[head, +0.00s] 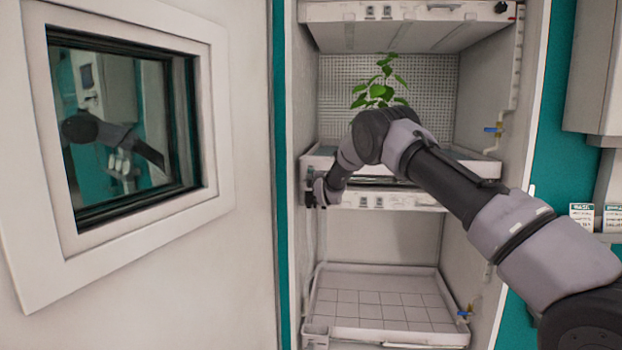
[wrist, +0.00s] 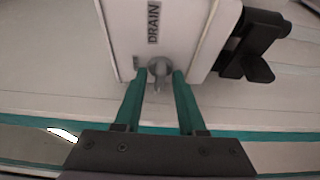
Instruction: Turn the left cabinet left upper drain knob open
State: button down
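The drain knob (wrist: 159,70) is a small grey round knob with a lever-like part, on a white box (wrist: 190,20) marked DRAIN in the wrist view. My gripper (wrist: 159,75) has its two teal fingers on either side of the knob, with narrow gaps visible between fingers and knob, so it looks open. In the head view my gripper (head: 316,195) is at the left front corner of the cabinet's middle shelf (head: 400,200). The knob is hidden there or too small to tell.
A black bracket-like part (wrist: 250,60) sticks out right of the white box. A leafy plant (head: 382,85) stands on the middle shelf behind my arm. The open door with a window (head: 215,100) is at left. The lower tray (head: 380,305) is empty.

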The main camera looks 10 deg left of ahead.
jog(key=shift+m, duration=0.3)
jog(key=shift+a+f+m+t+h, duration=0.15)
jog(key=shift+m+t+h, duration=0.95)
jog(key=shift+m, duration=2.5)
jog(key=shift+f+m+t+h, duration=0.1)
jog(key=shift+m+t+h, duration=0.95)
jog(key=shift+m, duration=2.55)
jog(key=shift+a+f+m+t+h, duration=0.15)
jog(key=shift+m+t+h, duration=0.9)
jog(key=shift+m, duration=2.55)
jog(key=shift+m+g+h, duration=0.3)
jog(key=shift+g+h, duration=0.1)
jog(key=c, duration=0.9)
grip_release()
